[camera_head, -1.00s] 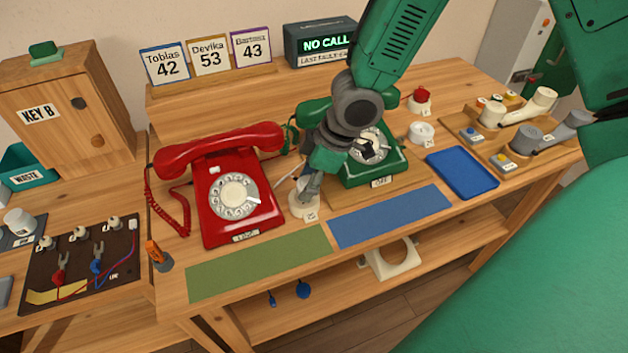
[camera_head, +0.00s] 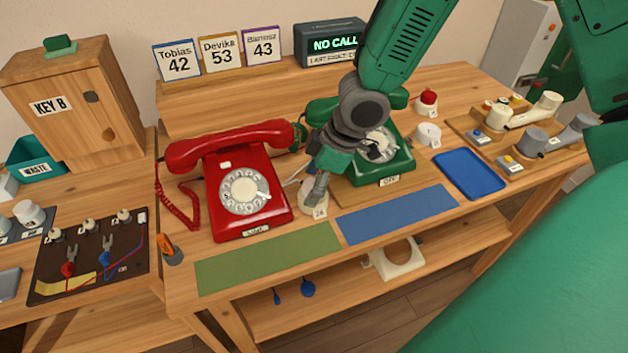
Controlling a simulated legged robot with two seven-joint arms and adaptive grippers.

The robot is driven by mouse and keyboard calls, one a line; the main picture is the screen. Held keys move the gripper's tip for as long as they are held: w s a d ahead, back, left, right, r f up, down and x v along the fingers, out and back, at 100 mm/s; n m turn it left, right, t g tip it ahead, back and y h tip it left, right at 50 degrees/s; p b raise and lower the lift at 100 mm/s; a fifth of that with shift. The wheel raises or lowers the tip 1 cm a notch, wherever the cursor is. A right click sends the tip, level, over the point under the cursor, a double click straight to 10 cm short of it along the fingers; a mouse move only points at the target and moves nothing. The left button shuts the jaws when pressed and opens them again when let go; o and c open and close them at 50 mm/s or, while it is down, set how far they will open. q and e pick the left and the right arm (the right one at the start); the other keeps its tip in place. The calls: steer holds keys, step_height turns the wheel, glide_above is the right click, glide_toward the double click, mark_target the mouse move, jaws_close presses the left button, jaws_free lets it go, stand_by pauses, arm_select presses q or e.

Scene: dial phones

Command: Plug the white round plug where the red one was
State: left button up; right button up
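My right gripper (camera_head: 318,190) reaches down between the red phone (camera_head: 226,170) and the green phone (camera_head: 396,163). Its fingertips are at a small white round piece (camera_head: 319,211) with a number label; the fingers hide its top. I cannot tell whether they grip it. A red round knob-like piece (camera_head: 428,97) stands on a white base behind the green phone's right side. A plain white round piece (camera_head: 428,134) sits in front of it. I cannot tell which white piece is the plug. My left gripper is not in view.
A dark board (camera_head: 135,262) with white sockets and red and blue clips lies at left. Green (camera_head: 268,258) and blue (camera_head: 398,214) mats line the front edge. A blue tray (camera_head: 470,173) and cream and grey handsets are at right.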

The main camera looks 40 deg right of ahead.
steer(key=shift+s+d+r, duration=0.1)
steer(key=shift+d+r, duration=0.2)
steer(key=shift+r, duration=0.1)
steer(key=v, duration=1.1)
steer(key=shift+a, duration=0.2)
steer(key=shift+d, duration=0.25)
steer(key=shift+a, duration=0.3)
